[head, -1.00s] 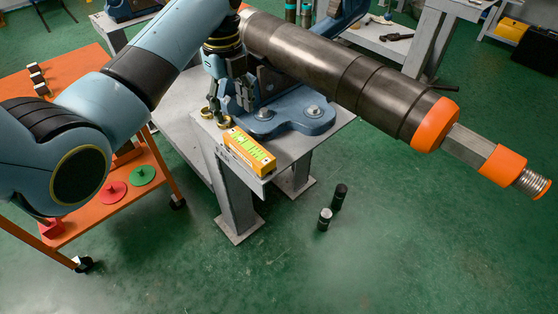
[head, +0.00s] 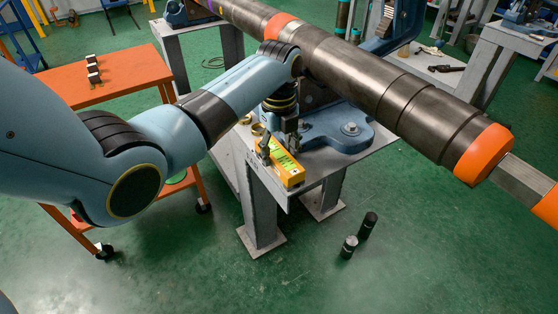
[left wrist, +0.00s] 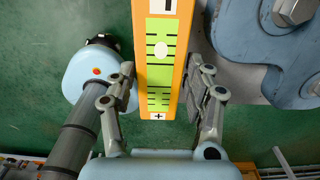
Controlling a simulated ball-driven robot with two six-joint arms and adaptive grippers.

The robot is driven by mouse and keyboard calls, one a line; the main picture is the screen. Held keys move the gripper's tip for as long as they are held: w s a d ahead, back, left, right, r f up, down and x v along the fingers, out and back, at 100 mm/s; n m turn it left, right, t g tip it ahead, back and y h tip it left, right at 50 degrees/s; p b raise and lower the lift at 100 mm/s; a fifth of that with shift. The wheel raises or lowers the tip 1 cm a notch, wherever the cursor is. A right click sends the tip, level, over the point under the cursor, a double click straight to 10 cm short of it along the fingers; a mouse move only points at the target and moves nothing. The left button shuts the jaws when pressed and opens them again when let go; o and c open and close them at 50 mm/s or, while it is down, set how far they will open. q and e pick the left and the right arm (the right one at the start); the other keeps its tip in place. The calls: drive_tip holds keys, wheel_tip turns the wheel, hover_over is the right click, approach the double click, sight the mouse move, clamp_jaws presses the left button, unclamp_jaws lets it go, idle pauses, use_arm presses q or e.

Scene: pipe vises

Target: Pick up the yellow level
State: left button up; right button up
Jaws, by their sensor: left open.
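The yellow level (head: 286,168) lies on the near corner of the grey vise table (head: 330,165). It is an orange-yellow bar with a bright green face. My left gripper (head: 278,148) is over the level, with its fingers pointing down. In the left wrist view the level (left wrist: 160,60) runs between the two open fingers of the left gripper (left wrist: 162,95), one on each side. The fingers look apart from it. My right gripper is not in view.
The blue vise base (head: 345,130) with its bolts stands right beside the level. A long dark pipe (head: 370,75) with orange bands crosses above the table. Brass rings (head: 258,129) lie behind the level. Two dark cylinders (head: 350,247) stand on the green floor.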

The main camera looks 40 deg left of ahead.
use_arm(q)
drive_tip(key=shift+f, duration=0.85)
drive_tip(key=c, duration=1)
drive_tip(key=shift+r, duration=0.1)
clamp_jaws()
